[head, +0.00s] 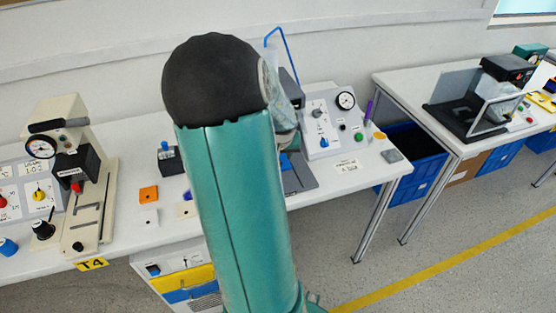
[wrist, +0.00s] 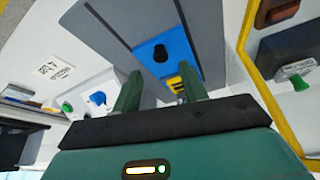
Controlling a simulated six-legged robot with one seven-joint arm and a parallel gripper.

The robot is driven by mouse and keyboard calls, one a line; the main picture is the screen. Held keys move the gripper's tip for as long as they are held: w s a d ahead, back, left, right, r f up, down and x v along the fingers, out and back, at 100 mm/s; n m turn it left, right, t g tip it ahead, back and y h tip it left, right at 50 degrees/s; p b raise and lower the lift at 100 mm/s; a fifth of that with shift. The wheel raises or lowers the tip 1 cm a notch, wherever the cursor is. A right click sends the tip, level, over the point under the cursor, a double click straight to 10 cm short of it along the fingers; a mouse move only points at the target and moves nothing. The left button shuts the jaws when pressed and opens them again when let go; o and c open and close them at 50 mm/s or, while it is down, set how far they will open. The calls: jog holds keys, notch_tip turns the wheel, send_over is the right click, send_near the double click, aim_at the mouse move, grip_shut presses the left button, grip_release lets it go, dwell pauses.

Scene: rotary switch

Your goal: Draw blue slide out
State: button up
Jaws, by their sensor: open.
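The blue slide (wrist: 160,50), a flat blue plate with a dark keyhole-shaped opening, lies on a grey base plate (wrist: 112,38) in the wrist view. In the head view only a small blue patch (head: 285,162) shows beside my arm; the rest is hidden. My gripper (wrist: 161,82) is open, with its two green fingers apart and pointing toward the blue slide. The slide's near end lies between the fingertips in the picture; I cannot tell whether they touch it. A small yellow and black piece shows by the right finger. In the head view my arm hides the gripper.
A sloped panel with a gauge (head: 346,100) and a blue knob (head: 324,142) stands right of my arm. A purple upright piece (head: 369,110) is near it. A beige press (head: 70,150) stands at the left. An orange block (head: 149,194) lies on the white table.

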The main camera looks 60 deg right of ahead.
jog(key=x, duration=0.5)
jog(key=shift+f, duration=0.1)
grip_shut()
